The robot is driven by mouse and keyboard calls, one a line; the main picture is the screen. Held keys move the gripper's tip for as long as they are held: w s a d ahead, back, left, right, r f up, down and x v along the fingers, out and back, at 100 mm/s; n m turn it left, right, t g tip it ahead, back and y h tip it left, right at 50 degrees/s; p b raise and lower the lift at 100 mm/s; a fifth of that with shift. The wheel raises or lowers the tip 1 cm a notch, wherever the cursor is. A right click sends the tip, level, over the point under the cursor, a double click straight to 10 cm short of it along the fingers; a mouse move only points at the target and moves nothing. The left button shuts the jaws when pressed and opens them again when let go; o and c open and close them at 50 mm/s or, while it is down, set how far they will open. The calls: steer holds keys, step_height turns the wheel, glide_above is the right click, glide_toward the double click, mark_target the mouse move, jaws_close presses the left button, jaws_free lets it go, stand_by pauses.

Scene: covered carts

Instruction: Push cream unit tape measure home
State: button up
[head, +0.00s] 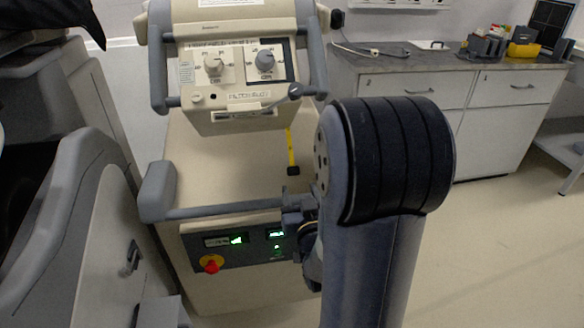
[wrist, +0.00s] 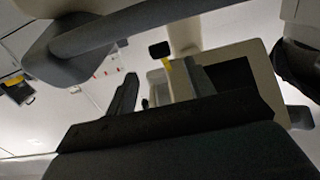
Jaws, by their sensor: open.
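The cream unit (head: 225,160) stands in the middle of the head view. A yellow tape (head: 290,147) hangs out from below its upper panel, ending in a black tab (head: 293,171). The tape measure's case is not clearly visible. In the wrist view, the black tab (wrist: 159,49) and a short piece of yellow tape (wrist: 166,64) show just beyond my gripper (wrist: 163,82). My gripper's fingers are apart, and I see nothing held. In the head view, my gripper is low by the tab, partly hidden by my arm; contact cannot be told.
A grey bar (head: 235,209) crosses the cream unit's front below the tape, above a lit panel with a red knob (head: 211,265). A grey covered cart (head: 70,230) stands close at left. A counter (head: 440,62) is behind at right, with open floor before it.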

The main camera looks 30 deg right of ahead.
mark_target(294, 173)
steer(key=x, duration=0.9)
steer(key=shift+f, duration=0.1)
jaws_close()
stand_by(0.4)
